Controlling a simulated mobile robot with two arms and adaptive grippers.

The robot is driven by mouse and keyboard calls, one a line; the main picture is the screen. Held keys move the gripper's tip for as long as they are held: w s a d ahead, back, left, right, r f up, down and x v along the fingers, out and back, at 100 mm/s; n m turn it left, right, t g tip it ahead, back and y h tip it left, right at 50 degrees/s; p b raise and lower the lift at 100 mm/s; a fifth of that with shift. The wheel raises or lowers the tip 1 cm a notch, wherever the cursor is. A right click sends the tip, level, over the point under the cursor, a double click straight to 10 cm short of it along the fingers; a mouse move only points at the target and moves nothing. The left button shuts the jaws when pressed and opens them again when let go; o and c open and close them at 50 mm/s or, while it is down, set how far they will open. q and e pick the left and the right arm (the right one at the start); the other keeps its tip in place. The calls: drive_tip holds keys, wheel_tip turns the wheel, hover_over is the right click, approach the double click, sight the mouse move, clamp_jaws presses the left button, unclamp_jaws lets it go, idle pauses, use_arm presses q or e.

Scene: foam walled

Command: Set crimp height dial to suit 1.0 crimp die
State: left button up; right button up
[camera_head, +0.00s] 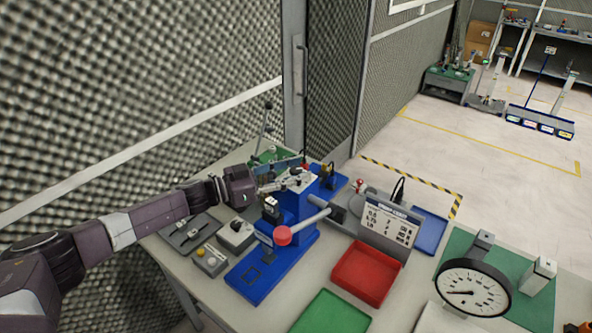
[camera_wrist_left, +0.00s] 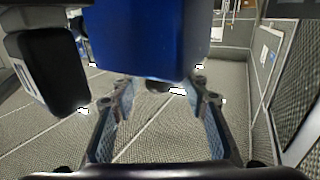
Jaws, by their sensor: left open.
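A blue crimp press (camera_head: 290,222) stands on the bench, with a silver lever ending in a red knob (camera_head: 283,236). My left gripper (camera_head: 284,183) is at the top of the press, its fingers reaching in from the left. In the left wrist view my left gripper (camera_wrist_left: 164,88) is open. The blue press body (camera_wrist_left: 145,38) fills the upper middle there, and a small dark round part (camera_wrist_left: 158,86) shows between the fingertips. I cannot tell whether it is the dial or whether the fingers touch it. A white chart (camera_head: 389,222) with rows of numbers stands right of the press.
A red tray (camera_head: 366,273), a green tray (camera_head: 331,314) and a blue tray (camera_head: 430,231) lie right of the press. A round gauge (camera_head: 473,288) stands further right. Small grey boxes (camera_head: 236,235) sit left of the press, near my arm. A mesh wall rises behind.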

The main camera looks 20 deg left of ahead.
use_arm(q)
drive_tip(key=v, duration=1.1)
drive_tip(key=shift+s+a, duration=0.25)
drive_tip(key=shift+a, duration=0.05)
